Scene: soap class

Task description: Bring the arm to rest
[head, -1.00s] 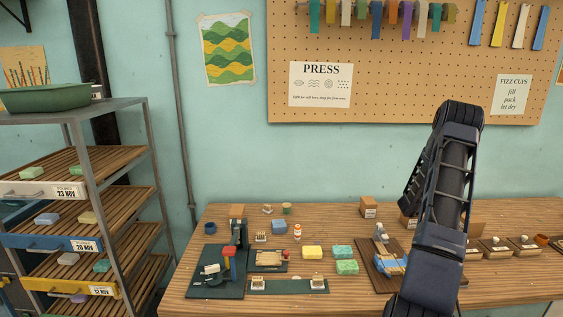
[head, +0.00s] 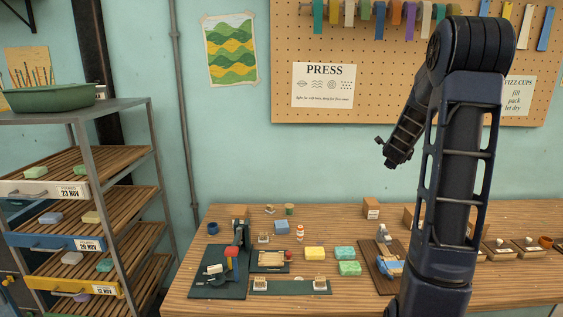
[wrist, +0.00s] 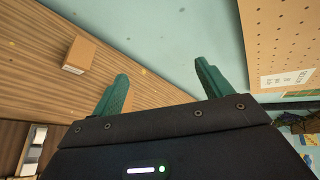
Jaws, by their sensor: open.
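My arm (head: 455,190) stands tall at the right of the head view, its elbow near the top and its forearm folded down to the left. The forearm's end (head: 392,155) is in front of the wall, above the table. My gripper shows in the wrist view (wrist: 163,88) with two green fingers spread apart and nothing between them. Beyond the fingers are the blue wall and the wooden table top (wrist: 40,60). The fingers are too small to make out in the head view.
The table (head: 200,300) bears a dark press (head: 215,285), a yellow soap (head: 315,253), green soaps (head: 348,268) and small cardboard boxes (head: 372,208). A drying rack (head: 165,200) with soaps stands left. A pegboard (head: 385,90) hangs behind my arm.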

